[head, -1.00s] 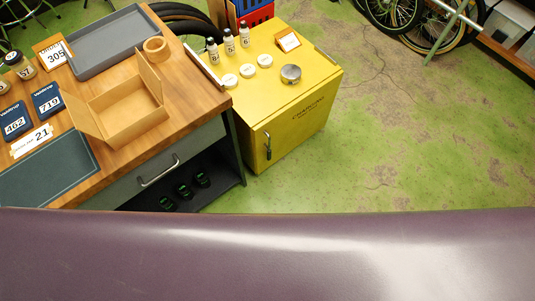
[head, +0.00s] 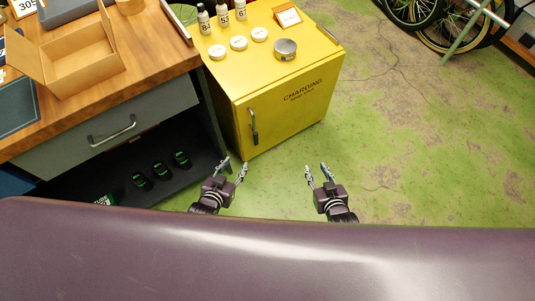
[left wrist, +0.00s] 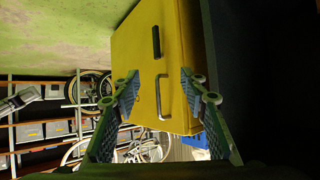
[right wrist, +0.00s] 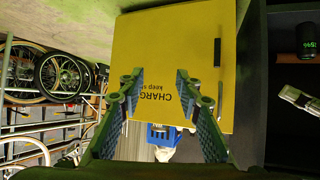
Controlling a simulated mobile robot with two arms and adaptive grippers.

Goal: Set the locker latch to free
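The yellow locker (head: 283,100) stands right of the workbench with its door shut, lettered "CHARGING". A metal handle (head: 252,122) is at the door's left side. The left wrist view shows this metal handle (left wrist: 164,97) and a separate dark bar (left wrist: 156,41) in line with it. The right wrist view shows the dark bar (right wrist: 221,59) too. I cannot tell which part is the latch or how it is set. My left gripper (head: 233,166) is open and empty, in front of the locker and below the handle in the picture. My right gripper (head: 316,168) is open and empty, further right.
The workbench (head: 155,55) with a drawer handle (head: 112,130) and dark lower shelf is close at left. The green floor (head: 400,150) at right is clear.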

